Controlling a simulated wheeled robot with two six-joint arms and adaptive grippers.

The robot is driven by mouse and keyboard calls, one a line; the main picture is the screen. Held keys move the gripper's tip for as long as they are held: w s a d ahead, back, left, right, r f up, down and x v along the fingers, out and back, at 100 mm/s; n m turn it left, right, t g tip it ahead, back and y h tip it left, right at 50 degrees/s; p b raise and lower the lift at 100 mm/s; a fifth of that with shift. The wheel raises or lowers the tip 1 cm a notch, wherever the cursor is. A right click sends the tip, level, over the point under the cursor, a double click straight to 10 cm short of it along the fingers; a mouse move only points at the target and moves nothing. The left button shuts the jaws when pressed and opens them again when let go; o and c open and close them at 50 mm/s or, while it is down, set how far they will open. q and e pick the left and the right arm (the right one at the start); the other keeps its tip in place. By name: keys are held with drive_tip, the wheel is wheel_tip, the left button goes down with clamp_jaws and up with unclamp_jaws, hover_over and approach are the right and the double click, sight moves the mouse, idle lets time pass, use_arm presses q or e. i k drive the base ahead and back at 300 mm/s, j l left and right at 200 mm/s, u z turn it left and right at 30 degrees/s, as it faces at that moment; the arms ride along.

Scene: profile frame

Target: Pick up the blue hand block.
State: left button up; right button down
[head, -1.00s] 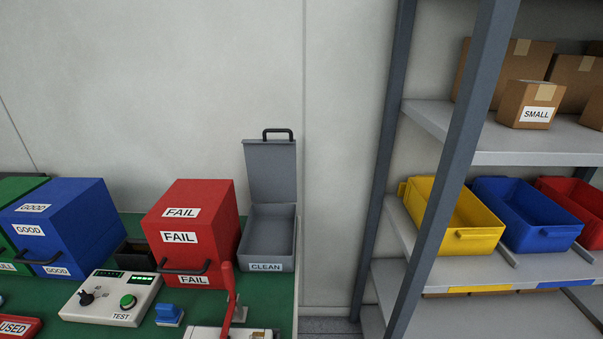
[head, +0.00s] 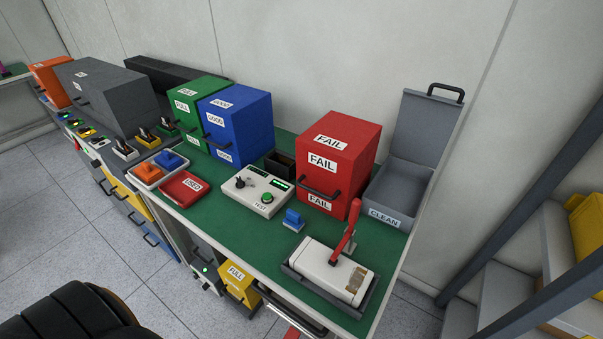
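A small blue block on a pale base (head: 292,217) sits upright on the green bench top (head: 232,239), in front of the red FAIL box and right of the white test box. Another blue block (head: 171,159) lies in a white tray (head: 137,169) at the bench's left part, beside an orange block (head: 147,173). I cannot tell from the picture alone which blue one is the hand block. Neither of my grippers is in view.
The red FAIL box (head: 349,151), grey CLEAN bin (head: 391,199), white test box (head: 239,204) and a white device with a red lever (head: 325,270) surround the nearer blue block. A red USED tray (head: 187,188) stands left. A black ribbed object (head: 75,318) is at lower left.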

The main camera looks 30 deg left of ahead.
sight(293, 220)
drive_tip(key=k+j+u, duration=0.1)
drive_tip(key=u, duration=0.65)
drive_tip(key=j, duration=0.1)
